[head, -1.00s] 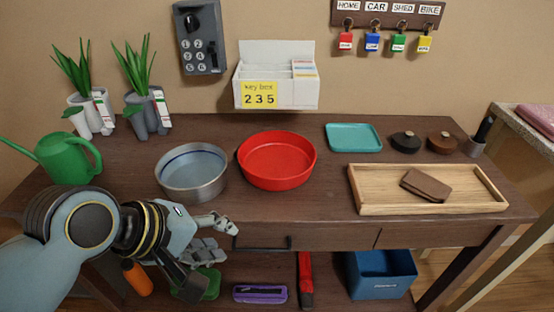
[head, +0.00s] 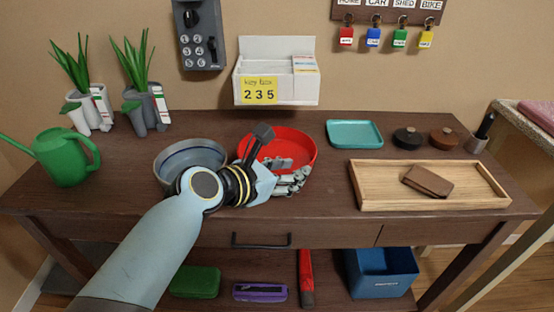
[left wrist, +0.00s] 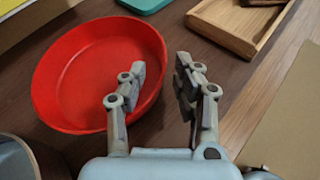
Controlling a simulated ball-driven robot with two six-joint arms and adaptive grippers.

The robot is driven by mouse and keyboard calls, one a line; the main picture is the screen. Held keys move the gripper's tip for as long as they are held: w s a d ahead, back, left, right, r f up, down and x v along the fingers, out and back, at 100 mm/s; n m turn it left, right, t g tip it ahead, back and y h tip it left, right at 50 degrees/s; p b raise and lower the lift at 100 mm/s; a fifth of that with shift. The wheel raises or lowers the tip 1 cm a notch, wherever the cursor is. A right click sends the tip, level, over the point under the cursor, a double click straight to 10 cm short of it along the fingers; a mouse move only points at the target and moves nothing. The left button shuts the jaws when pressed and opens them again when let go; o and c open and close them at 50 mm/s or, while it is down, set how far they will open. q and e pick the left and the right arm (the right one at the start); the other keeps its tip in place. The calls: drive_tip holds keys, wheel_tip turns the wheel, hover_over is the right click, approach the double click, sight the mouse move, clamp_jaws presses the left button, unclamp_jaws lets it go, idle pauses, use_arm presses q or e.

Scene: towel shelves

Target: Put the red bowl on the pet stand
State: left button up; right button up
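The red bowl (head: 303,146) sits on the brown table, just right of the grey metal bowl (head: 190,152). My left gripper (head: 291,172) is at its front right rim and partly hides it in the head view. In the left wrist view, the left gripper (left wrist: 157,88) is open and empty. One finger shows over the inside of the red bowl (left wrist: 85,70), the other outside its rim. I cannot tell whether they touch it. I cannot make out a pet stand in these views. My right gripper is not in view.
A wooden tray (head: 358,190) holding a brown wallet (head: 427,181) lies to the right. A teal tray (head: 354,133) is behind it. A green watering can (head: 65,157) stands at the left. The key box (head: 276,80) is on the wall behind.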

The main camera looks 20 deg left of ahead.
use_arm(q)
drive_tip(key=b+x, duration=0.1)
drive_tip(key=x, duration=0.3)
drive_tip(key=shift+w+d+f, duration=0.15)
drive_tip(key=shift+w+d, duration=0.05)
drive_tip(key=shift+w, duration=0.1)
drive_tip(key=shift+c, duration=0.2)
clamp_jaws()
